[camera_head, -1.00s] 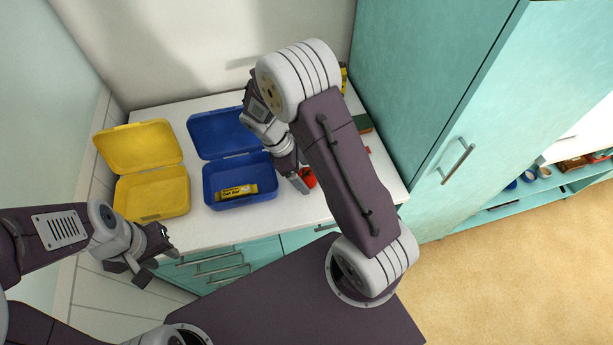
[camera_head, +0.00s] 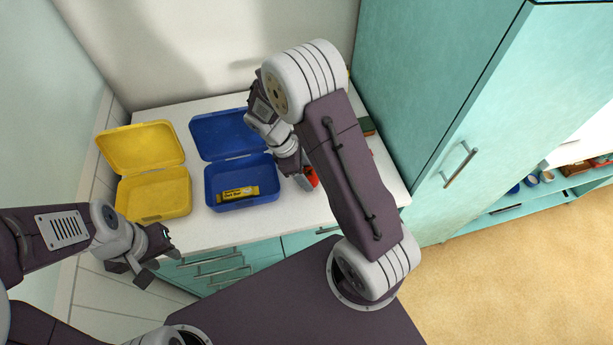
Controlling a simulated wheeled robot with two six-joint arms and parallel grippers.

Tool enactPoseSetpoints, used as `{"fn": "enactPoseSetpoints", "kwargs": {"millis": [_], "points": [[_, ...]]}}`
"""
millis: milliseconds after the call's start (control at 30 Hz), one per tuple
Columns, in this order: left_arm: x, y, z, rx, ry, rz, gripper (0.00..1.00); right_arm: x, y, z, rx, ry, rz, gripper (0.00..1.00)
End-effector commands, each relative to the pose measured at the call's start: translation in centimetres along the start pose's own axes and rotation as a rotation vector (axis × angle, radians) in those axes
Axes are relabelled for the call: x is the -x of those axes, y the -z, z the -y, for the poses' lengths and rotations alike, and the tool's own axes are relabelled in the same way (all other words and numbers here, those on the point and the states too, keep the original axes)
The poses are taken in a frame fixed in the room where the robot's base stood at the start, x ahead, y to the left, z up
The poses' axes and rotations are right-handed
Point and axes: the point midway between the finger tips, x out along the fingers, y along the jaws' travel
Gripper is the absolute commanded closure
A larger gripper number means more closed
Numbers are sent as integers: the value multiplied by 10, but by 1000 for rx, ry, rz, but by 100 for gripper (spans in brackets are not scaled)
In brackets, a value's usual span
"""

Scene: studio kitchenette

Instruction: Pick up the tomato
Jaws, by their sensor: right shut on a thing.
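The red tomato (camera_head: 312,175) is at the right part of the white counter, partly hidden by my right gripper and arm. My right gripper (camera_head: 307,181) points down and is shut on the tomato. I cannot tell whether the tomato touches the counter. My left gripper (camera_head: 150,268) is in front of the counter's left front edge, away from the tomato. Its fingers look apart, with nothing between them.
An open yellow lunch box (camera_head: 156,194) and an open blue lunch box (camera_head: 242,184) stand on the counter (camera_head: 215,228). A yellow bar (camera_head: 237,194) lies in the blue one. A green item (camera_head: 366,126) is behind my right arm. A teal cabinet (camera_head: 425,100) bounds the right side.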

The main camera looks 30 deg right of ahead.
Motion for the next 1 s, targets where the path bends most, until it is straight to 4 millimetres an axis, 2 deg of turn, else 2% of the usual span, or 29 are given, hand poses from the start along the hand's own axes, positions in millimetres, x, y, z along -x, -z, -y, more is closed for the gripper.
{"fn": "enactPoseSetpoints", "kwargs": {"millis": [133,500,600,800,1000], "points": [[-2,0,0,0,0,0,64,26,-10,0,-2,-4,-3,87],[-10,-1,0,0,0,0,64,46,-86,60,-2,-3,-2,87],[-10,-1,0,0,0,0,64,50,-101,72,-2,-3,-1,87],[-10,-1,0,0,0,0,64,54,-114,82,0,-1,0,87],[-2,0,0,0,0,0,64,62,-109,82,5,0,1,87]]}}
